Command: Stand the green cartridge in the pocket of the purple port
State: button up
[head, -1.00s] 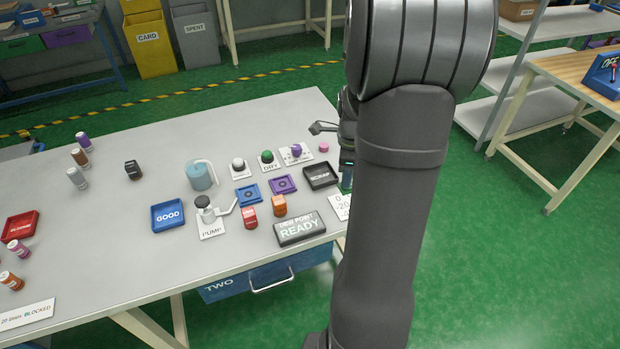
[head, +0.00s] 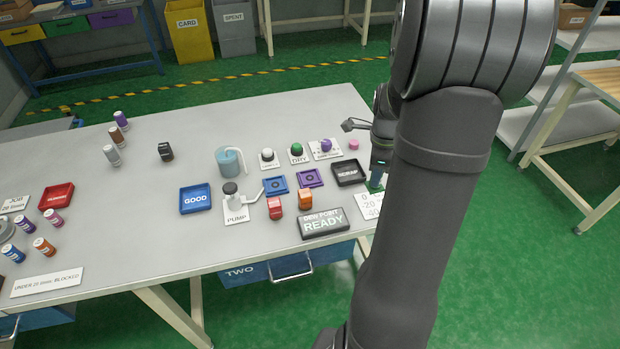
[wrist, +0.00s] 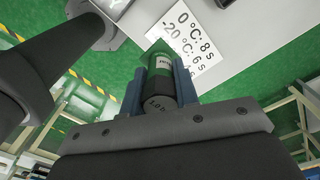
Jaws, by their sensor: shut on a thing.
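My gripper (wrist: 160,72) is shut on the green cartridge (wrist: 158,84), with a blue finger on each side of it. In the wrist view the cartridge has a dark end cap towards me and a green body with a pale label. In the head view my gripper (head: 377,176) is at the table's right edge, right of the black scrap tray, largely hidden behind my arm. The purple port (head: 310,178) is a flat square block with a dark round pocket. It lies on the table left of the scrap tray, and nothing stands in it.
A blue port (head: 275,185) lies left of the purple one. Behind them stand white, green and purple knobs (head: 326,145). The scrap tray (head: 348,172) lies between my gripper and the purple port. Red and orange blocks (head: 305,199) and the READY display (head: 322,223) are in front.

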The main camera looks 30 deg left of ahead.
jog(key=n, duration=0.2)
jog(key=a+n, duration=0.1)
jog(key=n, duration=0.1)
jog(key=shift+w, duration=0.3)
jog(key=a+n, duration=0.1)
jog(key=n, duration=3.1)
send_over(311, 178)
notch_tip(311, 178, down, 6)
jog(key=shift+a+r, duration=0.1)
jog(key=shift+f, duration=1.95)
jog(key=shift+f, duration=0.15)
